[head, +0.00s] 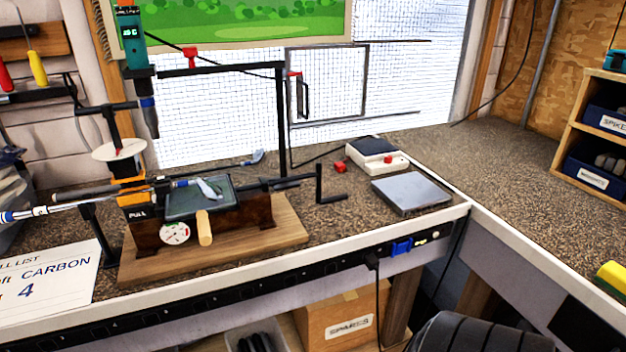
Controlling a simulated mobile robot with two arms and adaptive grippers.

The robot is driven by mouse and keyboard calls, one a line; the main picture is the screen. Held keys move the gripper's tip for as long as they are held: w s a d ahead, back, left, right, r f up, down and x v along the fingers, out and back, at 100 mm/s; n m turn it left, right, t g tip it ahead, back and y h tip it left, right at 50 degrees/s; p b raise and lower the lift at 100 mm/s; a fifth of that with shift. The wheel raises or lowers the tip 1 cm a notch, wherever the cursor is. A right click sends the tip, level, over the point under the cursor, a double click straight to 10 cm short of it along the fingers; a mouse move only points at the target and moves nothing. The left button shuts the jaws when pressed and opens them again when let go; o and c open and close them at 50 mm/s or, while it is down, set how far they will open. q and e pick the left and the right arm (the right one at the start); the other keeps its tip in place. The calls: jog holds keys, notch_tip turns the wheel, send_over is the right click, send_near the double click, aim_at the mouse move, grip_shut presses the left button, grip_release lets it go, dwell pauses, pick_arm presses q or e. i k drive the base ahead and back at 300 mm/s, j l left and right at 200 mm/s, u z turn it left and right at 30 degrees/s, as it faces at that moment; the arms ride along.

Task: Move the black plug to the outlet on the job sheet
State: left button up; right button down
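The black plug (372,260) sits at the power strip (300,281) along the bench's front edge, with its black cord hanging down. A blue plug (402,247) is in the strip to its right. The strip's dark outlets run left along the edge; their number marks are too small to read. The job sheet (55,285) stands at the left and is cut off by the picture edge; "CARBON" and a "4" below it can be read. Neither of my grippers is in view.
A golf club lies clamped in a fixture on a wooden board (285,232). A grey scale plate (410,193) and a white device (376,156) are at the right. A cardboard box (335,322) is under the bench. A black ribbed object (480,335) fills the lower right.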

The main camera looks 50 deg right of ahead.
aim_at(370, 261)
jog(key=z, duration=0.5)
jog(key=l+z, duration=0.1)
jog(key=z, duration=0.4)
jog(key=i+z, duration=0.1)
jog(key=z, duration=0.9)
jog(key=i+l, duration=0.05)
